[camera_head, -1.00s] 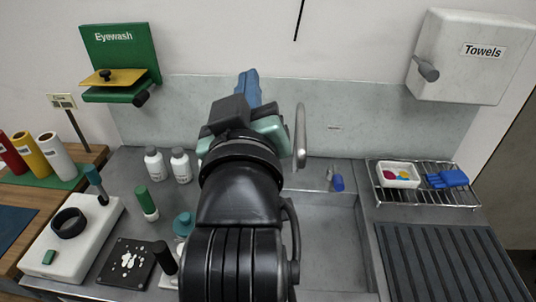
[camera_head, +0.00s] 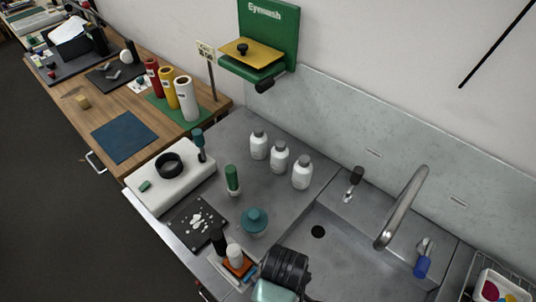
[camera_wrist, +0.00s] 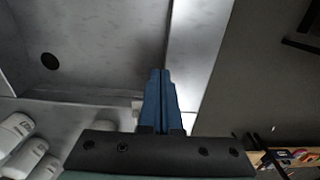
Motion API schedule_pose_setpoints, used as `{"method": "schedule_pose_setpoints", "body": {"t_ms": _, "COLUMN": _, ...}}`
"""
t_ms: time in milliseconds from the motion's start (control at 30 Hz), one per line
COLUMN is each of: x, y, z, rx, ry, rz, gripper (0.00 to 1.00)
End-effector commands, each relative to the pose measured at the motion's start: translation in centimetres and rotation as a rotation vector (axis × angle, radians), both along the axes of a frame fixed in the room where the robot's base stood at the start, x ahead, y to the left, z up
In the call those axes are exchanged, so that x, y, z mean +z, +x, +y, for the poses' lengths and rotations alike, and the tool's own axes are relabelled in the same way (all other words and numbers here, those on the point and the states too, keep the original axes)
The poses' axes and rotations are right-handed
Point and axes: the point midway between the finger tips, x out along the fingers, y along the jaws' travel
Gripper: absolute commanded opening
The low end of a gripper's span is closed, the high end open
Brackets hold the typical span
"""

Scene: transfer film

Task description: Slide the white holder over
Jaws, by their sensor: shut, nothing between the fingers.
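A white block (camera_head: 152,190) lies at the left end of the steel counter, with a black ring (camera_head: 169,165) and a small green piece on it. A small white-edged holder (camera_head: 228,277) with an orange part stands near the counter's front edge, bearing a black-topped item and a white-topped item (camera_head: 235,256). I cannot tell which of the two is the white holder. My gripper's blue fingers (camera_wrist: 160,100) are together and empty in the wrist view, above the sink's front edge.
The sink (camera_head: 345,262) with its curved tap (camera_head: 402,208) is at right. White bottles (camera_head: 279,157), a green-capped bottle (camera_head: 232,180), a teal-lidded jar (camera_head: 254,222) and a black plate (camera_head: 198,222) stand on the counter. A wooden bench (camera_head: 75,100) adjoins at left.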

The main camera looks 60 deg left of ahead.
Motion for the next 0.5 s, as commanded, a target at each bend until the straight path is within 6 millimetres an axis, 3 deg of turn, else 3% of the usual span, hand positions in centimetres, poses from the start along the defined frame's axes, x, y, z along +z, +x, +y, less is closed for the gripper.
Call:
{"method": "schedule_pose_setpoints", "body": {"t_ms": 200, "x": -4.4, "y": 0.0, "z": 0.0, "rx": -0.001, "ry": 0.000, "rz": 0.001, "gripper": 0.00}}
{"method": "schedule_pose_setpoints", "body": {"t_ms": 333, "x": -3.9, "y": -0.5, "z": 2.2, "rx": 0.004, "ry": 0.002, "rz": -0.003, "gripper": 0.00}}
{"method": "schedule_pose_setpoints", "body": {"t_ms": 500, "x": -4.1, "y": -0.8, "z": 3.6, "rx": 0.001, "ry": 0.002, "rz": -0.003, "gripper": 0.00}}
